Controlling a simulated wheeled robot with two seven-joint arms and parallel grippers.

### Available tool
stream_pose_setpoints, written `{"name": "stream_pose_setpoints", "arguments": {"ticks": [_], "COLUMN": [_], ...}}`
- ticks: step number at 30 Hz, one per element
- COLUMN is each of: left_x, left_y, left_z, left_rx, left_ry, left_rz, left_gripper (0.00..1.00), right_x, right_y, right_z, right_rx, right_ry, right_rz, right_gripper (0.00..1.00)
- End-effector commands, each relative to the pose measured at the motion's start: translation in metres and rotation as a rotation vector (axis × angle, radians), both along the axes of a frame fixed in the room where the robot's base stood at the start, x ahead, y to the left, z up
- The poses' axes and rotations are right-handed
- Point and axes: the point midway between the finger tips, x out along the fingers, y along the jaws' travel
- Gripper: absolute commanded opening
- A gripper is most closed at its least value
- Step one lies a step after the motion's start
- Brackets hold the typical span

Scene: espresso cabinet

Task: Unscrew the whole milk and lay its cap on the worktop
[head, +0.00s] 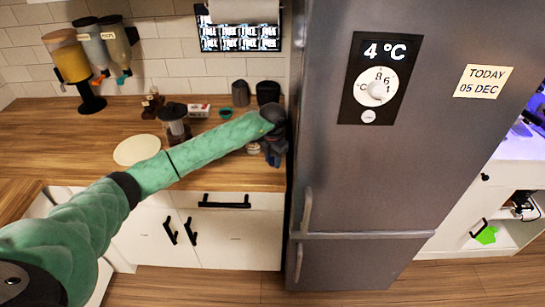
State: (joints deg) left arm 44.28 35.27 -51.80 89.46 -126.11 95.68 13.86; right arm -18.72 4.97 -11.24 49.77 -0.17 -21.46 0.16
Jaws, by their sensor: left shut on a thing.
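My left arm reaches across the worktop (40,125). Its dark left gripper (274,158) is at the right end of the worktop, close beside the fridge. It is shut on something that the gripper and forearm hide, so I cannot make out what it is. A small pale, round-topped thing (253,149) shows just left of the gripper; I cannot tell whether it is a cap or a jar. I cannot make out the whole milk in this view. My right gripper is not in view.
The grey fridge (345,180) walls off the right side. A pale round board (137,150), French press (175,125), small box (198,110), teal cup (225,113) and dark canisters (267,92) stand on the worktop. Dispensers (70,60) stand at the back left. The left worktop is clear.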

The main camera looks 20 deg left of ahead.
Motion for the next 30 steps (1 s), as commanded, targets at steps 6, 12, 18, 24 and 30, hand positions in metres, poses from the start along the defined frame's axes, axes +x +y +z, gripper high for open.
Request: {"name": "stream_pose_setpoints", "arguments": {"ticks": [6, 12, 18, 24, 30], "left_x": [0.0001, 0.0001, 0.0001, 0.0000, 0.0000], "left_y": [0.0002, 0.0003, 0.0003, 0.0003, 0.0003], "left_z": [-0.0004, -0.0025, -0.0025, -0.0025, -0.0002], "left_rx": [0.000, 0.000, 0.000, 0.000, 0.000], "left_ry": [0.000, 0.000, 0.000, 0.000, 0.000], "left_rz": [0.000, 0.000, 0.001, 0.001, 0.001], "left_gripper": [0.06, 0.06, 0.53, 0.55, 0.55], "right_x": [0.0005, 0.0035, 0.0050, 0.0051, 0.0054], "right_y": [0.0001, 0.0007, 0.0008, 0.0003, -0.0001], "right_z": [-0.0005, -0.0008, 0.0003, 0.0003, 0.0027], "right_rx": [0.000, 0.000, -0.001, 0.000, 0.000], "right_ry": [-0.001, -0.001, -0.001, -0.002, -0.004], "right_rz": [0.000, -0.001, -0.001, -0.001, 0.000], "right_gripper": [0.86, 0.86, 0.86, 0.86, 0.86]}}
